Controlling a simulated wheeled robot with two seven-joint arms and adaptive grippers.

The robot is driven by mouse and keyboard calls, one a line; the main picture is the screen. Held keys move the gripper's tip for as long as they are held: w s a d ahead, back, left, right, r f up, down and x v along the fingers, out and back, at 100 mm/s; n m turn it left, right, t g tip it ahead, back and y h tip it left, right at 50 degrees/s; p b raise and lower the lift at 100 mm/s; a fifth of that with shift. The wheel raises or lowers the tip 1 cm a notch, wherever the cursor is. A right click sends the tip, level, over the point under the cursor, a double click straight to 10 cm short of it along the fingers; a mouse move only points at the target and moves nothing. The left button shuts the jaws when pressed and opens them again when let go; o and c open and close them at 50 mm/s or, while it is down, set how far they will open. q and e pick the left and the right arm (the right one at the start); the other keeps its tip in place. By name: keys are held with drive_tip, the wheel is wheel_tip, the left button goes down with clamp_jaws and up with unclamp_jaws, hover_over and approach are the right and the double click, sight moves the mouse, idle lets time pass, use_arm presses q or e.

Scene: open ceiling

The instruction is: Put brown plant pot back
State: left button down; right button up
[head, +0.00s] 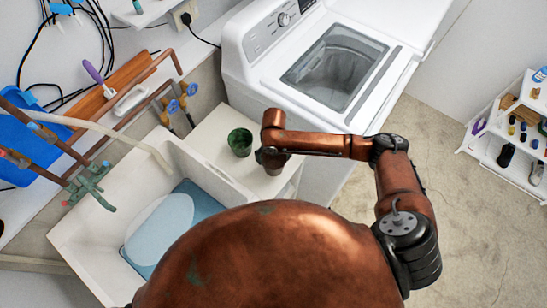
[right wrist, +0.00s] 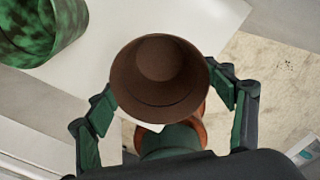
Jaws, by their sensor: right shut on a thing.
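The brown plant pot (right wrist: 160,75) is between the two fingers of my right gripper (right wrist: 164,92) in the right wrist view, with its open mouth facing the camera. The fingers are shut on it from both sides. In the head view my right gripper (head: 272,156) is over the white counter (head: 212,134), just right of a green pot (head: 240,142). My arm largely hides the brown pot there. The green pot also shows at the upper left of the right wrist view (right wrist: 42,28), apart from the brown pot. My left gripper is not in view.
A white washing machine (head: 258,66) stands behind the counter. A sink (head: 92,240) with a blue basin (head: 197,203) is at the left, below pipes and taps (head: 90,188). A white shelf (head: 490,148) with small items and shoes stands at the far right. The floor between is clear.

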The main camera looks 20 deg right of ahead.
drive_tip(key=shift+f, duration=0.1)
drive_tip(key=o, duration=1.4)
wheel_tip(320, 180, up, 12)
drive_tip(key=shift+r, duration=0.15)
